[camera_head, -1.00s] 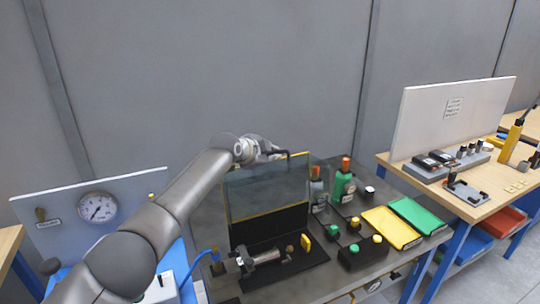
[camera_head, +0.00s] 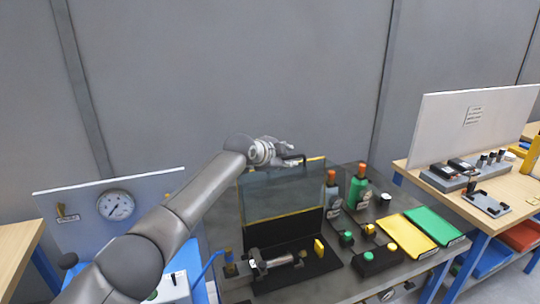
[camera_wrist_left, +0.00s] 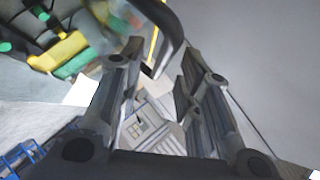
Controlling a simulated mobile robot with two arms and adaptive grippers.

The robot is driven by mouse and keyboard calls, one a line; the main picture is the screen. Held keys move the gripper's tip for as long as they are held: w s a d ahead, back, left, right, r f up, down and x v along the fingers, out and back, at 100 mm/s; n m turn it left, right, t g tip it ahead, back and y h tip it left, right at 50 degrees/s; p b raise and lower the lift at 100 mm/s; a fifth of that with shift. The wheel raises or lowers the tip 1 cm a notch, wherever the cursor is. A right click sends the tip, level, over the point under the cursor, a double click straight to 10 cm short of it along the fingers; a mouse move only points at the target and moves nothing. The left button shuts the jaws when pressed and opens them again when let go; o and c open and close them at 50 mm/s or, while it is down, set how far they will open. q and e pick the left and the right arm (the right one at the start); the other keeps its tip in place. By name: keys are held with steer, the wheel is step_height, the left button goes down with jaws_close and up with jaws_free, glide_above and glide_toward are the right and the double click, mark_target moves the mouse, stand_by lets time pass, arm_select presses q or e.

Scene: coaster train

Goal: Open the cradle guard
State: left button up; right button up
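The cradle guard (camera_head: 282,196), a clear panel with yellow edging, stands upright, leaning slightly, at the back of the black cradle base (camera_head: 318,267). A metal cylinder (camera_head: 278,261) lies on the base in front of it. My left gripper (camera_head: 290,157) is at the guard's top edge, beside a black handle (camera_head: 303,159). In the left wrist view the curved black handle (camera_wrist_left: 176,32) passes close to the fingertips. The two fingers (camera_wrist_left: 155,78) are apart, and I see no grip on the handle. My right gripper is not in view.
A board with a gauge (camera_head: 116,205) is at the left. A grey wall rises behind.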

arm_select(q)
steer(key=shift+v, duration=5.55)
steer(key=shift+f, duration=0.1)
